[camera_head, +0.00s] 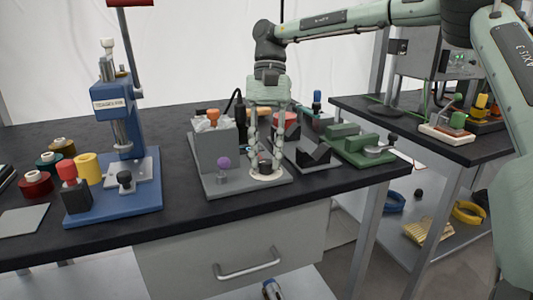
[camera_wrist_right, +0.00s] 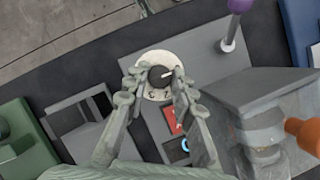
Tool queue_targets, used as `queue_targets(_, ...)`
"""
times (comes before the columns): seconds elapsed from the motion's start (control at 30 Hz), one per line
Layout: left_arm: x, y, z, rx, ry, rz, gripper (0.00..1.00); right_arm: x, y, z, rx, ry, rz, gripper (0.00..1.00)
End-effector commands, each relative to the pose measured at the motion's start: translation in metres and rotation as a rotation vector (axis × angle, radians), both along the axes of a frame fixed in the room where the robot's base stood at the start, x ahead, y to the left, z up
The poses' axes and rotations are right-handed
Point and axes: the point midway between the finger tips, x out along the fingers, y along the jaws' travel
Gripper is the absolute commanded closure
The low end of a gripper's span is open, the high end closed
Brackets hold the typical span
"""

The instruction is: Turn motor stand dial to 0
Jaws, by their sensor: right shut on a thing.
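The motor stand (camera_head: 215,150) is a grey block on a grey base plate, standing on the black bench top. Its dial is a small black knob (camera_wrist_right: 158,77) on a pale round scale disc (camera_head: 266,177). In the wrist view a white mark on the knob points right, and a few numerals show along the disc's lower edge. My right gripper (camera_head: 265,163) comes down from above, with its fingers on either side of the knob and shut on it. The fingertips (camera_wrist_right: 158,84) hide parts of the disc. My left gripper is not in view.
A purple-topped lever (camera_head: 223,164) stands on the same base, left of the dial. A blue press (camera_head: 120,115) stands at the left, and a green fixture (camera_head: 352,145) at the right. The bench's front edge runs close in front of the stand.

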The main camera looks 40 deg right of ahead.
Motion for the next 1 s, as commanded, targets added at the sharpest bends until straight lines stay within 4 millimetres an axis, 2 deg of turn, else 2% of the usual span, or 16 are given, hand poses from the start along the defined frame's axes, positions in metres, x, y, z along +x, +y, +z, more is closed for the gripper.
queue_targets(0.43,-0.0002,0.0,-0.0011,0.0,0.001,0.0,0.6,0.0001,0.0,0.0001,-0.001,-0.001,0.011,1.0)
queue_targets(0.47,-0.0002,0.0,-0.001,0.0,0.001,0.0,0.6,0.0001,0.0,0.0001,0.0,-0.001,0.011,0.73)
queue_targets(0.6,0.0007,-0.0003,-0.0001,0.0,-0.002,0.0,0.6,0.0,0.0,0.0001,-0.001,0.0,0.01,0.56)
queue_targets(0.87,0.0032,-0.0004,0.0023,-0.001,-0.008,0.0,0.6,0.0001,-0.0001,0.0001,-0.001,0.0,0.009,0.55)
queue_targets(1.0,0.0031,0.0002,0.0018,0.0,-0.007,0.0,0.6,0.0026,-0.0015,0.0065,-0.001,-0.001,0.009,0.55)
